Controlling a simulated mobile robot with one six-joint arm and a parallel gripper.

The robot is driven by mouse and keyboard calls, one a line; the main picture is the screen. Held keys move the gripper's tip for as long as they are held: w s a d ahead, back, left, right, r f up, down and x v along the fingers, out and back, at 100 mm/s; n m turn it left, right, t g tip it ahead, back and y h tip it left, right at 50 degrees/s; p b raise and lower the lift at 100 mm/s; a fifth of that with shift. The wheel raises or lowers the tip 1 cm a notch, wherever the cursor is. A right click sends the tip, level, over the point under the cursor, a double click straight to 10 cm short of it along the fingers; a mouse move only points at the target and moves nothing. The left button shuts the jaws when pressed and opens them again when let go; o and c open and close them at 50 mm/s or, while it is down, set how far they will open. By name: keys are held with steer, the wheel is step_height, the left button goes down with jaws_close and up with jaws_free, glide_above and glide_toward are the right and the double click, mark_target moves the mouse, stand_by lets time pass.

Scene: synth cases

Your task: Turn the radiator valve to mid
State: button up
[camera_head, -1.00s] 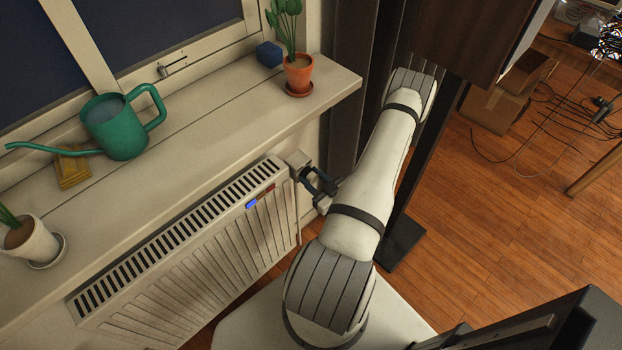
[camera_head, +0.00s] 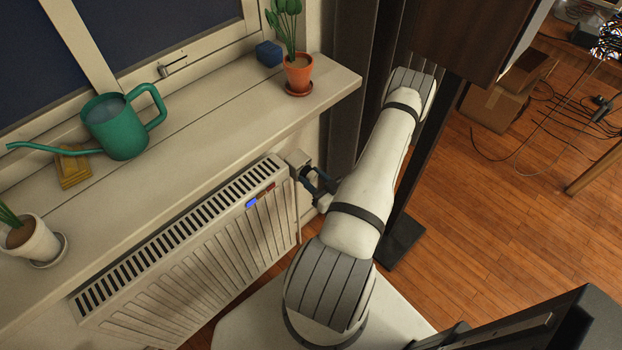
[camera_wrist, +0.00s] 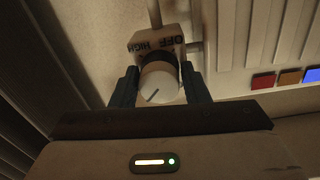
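The radiator valve's white knob (camera_wrist: 160,84) sits in the middle of the wrist view. A dark line on its face lies in the lower left half and slants down to the left. The pale valve body (camera_wrist: 178,44) behind it carries the words HIGH and OFF; any other marking is hidden. In the head view the valve body (camera_head: 296,160) stands at the radiator's upper right corner. My gripper (camera_wrist: 160,88) has one dark finger on each side of the knob, close against it, and appears shut on it. In the head view my gripper (camera_head: 317,182) reaches the valve, with the knob hardly visible.
The white radiator (camera_head: 200,262) has blue, orange and red patches (camera_head: 259,197); the blue looks brightest. The windowsill (camera_head: 215,110) overhangs it, bearing a green watering can (camera_head: 118,130), potted plants (camera_head: 298,72) and a blue block (camera_head: 269,54). A dark curtain (camera_head: 350,90) hangs behind my arm.

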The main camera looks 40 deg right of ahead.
steer(key=o, duration=0.4)
steer(key=shift+c, duration=0.2)
steer(key=s, duration=0.7)
steer(key=shift+s+d, duration=0.2)
steer(key=shift+s, duration=0.2)
steer(key=shift+s, duration=0.1)
